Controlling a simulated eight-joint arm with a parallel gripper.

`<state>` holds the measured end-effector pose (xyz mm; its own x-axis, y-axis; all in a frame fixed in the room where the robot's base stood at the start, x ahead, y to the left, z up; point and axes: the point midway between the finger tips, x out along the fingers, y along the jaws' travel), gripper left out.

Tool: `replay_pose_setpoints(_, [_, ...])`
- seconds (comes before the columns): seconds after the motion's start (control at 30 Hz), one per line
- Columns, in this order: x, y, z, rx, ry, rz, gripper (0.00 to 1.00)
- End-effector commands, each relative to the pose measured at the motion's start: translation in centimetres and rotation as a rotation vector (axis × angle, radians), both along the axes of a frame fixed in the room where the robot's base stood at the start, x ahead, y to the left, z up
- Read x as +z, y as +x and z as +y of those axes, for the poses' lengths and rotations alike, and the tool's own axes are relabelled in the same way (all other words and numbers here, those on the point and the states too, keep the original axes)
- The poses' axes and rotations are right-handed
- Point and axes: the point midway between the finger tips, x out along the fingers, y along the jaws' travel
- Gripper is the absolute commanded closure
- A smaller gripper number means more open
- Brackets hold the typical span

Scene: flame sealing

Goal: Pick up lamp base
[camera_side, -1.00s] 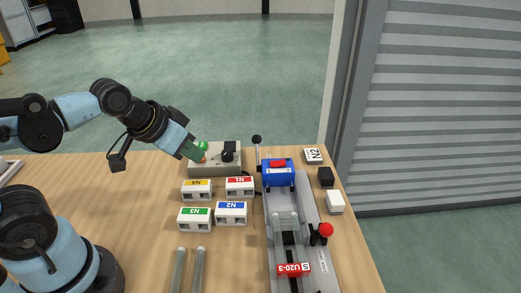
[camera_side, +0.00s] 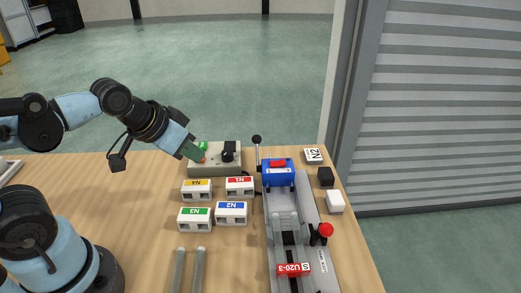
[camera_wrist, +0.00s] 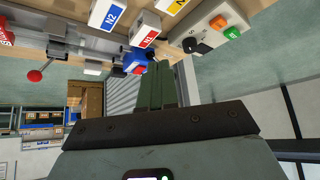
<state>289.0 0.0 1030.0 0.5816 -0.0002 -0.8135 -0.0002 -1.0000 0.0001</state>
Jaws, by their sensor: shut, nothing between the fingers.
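Nothing in these frames can be told for certain as the lamp base. My gripper (camera_side: 203,157) is shut and empty, its tips low over the front left part of the beige control box (camera_side: 220,170) in the side view. The box has a green button (camera_side: 203,146) and a black knob (camera_side: 228,150). In the wrist view my gripper (camera_wrist: 168,66) has its dark green fingers together. There the green button (camera_wrist: 232,33) and an orange button (camera_wrist: 217,23) show on the box, to the right of the fingers. Whether a finger touches the box cannot be told.
Labelled white blocks, N4 (camera_side: 197,191), N1 (camera_side: 240,187), N3 (camera_side: 195,219) and N2 (camera_side: 231,214), stand in front of the box. A rail fixture (camera_side: 310,215) with a blue carriage (camera_side: 278,173) and red U20-3 block (camera_side: 293,269) is right. Two grey bars (camera_side: 178,270) lie in front.

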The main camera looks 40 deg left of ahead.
Motion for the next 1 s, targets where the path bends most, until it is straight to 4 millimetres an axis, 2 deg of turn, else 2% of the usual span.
replay_pose_setpoints(0.27, [0.0,0.0,0.0,0.0,0.0,0.0,0.98])
replay_pose_setpoints(0.73, [0.0,0.0,0.0,0.0,0.0,0.0,0.28])
replay_pose_setpoints(1.0, [-0.01,0.0,-0.01,-0.004,0.002,0.002,0.28])
